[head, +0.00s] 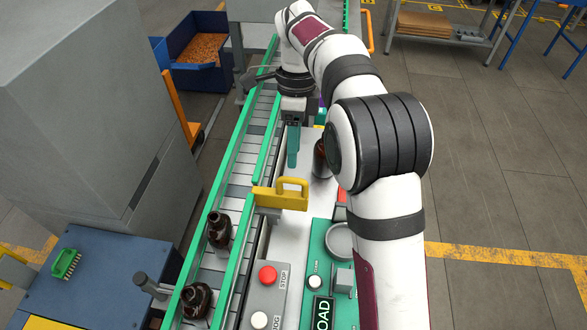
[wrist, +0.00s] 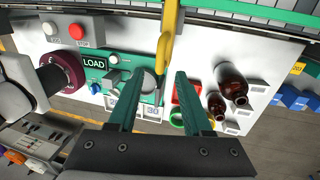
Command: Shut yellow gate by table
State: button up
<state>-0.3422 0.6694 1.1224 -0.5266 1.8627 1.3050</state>
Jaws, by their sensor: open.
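The yellow gate (head: 279,197) has a loop handle on top. My gripper (head: 292,160) hangs above the table, beyond the gate and right of the conveyor, with teal fingers. In the wrist view the gripper (wrist: 158,76) is open, with nothing clearly held. I cannot tell whether a finger touches the gate.
Amber bottles stand on the conveyor (head: 219,230) and on the white table right of my gripper (head: 321,160). A red stop button (head: 267,275) and a green LOAD panel (head: 318,232) are nearer the camera. A blue bin (head: 190,75) stands back left.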

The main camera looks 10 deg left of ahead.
send_over(280, 192)
jog(key=w+d, duration=0.1)
jog(key=d, duration=0.2)
notch_tip(280, 192, down, 6)
jog(key=shift+w+a+f, duration=0.1)
jog(key=shift+w+f, duration=0.05)
grip_shut()
dwell(0.9)
